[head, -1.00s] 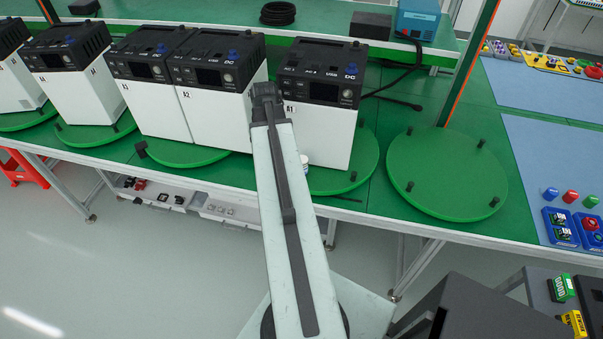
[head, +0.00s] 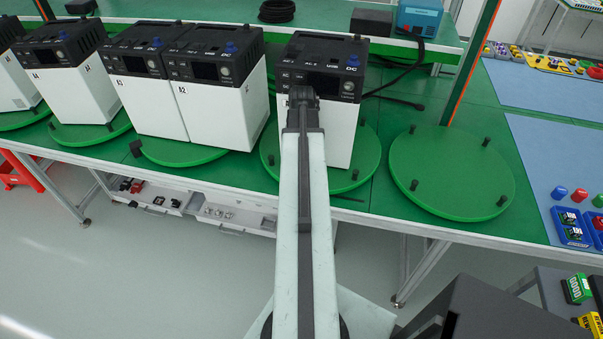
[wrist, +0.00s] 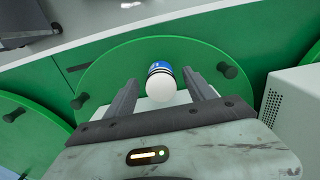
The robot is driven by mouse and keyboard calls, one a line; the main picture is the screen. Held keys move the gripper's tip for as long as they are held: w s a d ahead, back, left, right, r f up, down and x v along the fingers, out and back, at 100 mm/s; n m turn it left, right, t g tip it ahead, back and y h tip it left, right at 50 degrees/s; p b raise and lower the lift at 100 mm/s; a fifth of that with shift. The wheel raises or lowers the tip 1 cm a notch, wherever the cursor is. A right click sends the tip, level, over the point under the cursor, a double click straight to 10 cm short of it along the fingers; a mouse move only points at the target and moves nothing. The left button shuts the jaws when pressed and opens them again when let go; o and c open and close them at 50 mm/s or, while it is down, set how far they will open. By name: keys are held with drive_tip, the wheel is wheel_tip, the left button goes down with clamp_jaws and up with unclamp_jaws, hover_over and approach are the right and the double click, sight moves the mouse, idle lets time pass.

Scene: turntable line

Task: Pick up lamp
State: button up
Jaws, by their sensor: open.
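The lamp, a rounded white bulb with a blue band (wrist: 160,84), is over a green turntable (wrist: 110,62) in the wrist view. My gripper (wrist: 159,77) is open, with one dark finger on each side of the lamp. I cannot tell whether either finger touches it. In the head view my arm reaches toward the white and black A1 unit (head: 343,135) on its green turntable (head: 370,160). The arm hides the lamp and my fingers there.
An empty green turntable with dark pegs (head: 450,172) is to the right. More white and black units (head: 222,110) stand close on the left. A pale box with vents (wrist: 296,105) is close to the right of my gripper in the wrist view.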

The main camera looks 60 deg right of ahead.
wheel_tip(320, 180, down, 3)
drive_tip(key=shift+d+f+b, duration=0.1)
drive_tip(key=shift+b, duration=0.8)
drive_tip(key=shift+r, duration=0.25)
clamp_jaws()
wheel_tip(320, 180, up, 28)
drive_tip(key=p, duration=2.8)
